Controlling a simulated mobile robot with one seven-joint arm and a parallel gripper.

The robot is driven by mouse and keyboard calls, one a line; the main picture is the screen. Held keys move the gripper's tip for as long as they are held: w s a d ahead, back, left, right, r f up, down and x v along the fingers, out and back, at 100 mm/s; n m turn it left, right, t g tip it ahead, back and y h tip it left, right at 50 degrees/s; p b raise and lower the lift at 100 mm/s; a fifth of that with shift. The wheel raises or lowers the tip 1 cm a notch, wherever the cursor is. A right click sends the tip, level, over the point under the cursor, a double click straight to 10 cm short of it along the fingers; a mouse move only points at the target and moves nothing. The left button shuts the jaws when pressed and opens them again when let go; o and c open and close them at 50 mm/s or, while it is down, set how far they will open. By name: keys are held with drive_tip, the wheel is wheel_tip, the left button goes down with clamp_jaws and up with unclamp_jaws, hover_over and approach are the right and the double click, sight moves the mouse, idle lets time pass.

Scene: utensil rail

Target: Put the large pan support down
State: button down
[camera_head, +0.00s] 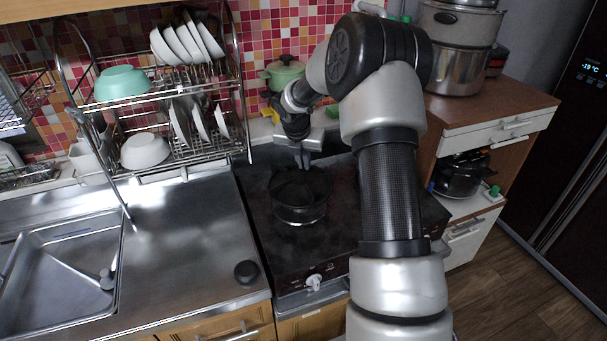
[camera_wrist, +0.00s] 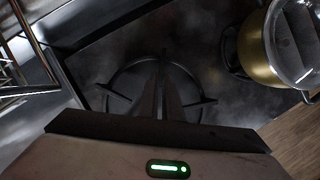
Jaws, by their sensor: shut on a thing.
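The large pan support (camera_head: 316,184) is a dark ring with prongs. My gripper (camera_head: 302,163) is shut on it from above, over the left part of the dark cooktop (camera_head: 262,235). A round burner with a shiny rim (camera_head: 300,220) shows just below the support in the head view. I cannot tell whether the support touches the cooktop.
A gold-coloured pot (camera_wrist: 256,50) stands to the right in the wrist view. A green lidded pot (camera_head: 283,76) is behind the cooktop. A dish rack (camera_head: 165,95) and steel counter (camera_head: 185,240) lie to the left. A small black round piece (camera_head: 246,272) sits on the counter.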

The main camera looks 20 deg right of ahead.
wheel_tip(320, 180, up, 3)
drive_tip(key=shift+f+p, duration=0.15)
drive_tip(key=shift+p, duration=0.3)
drive_tip(key=shift+f, duration=0.1)
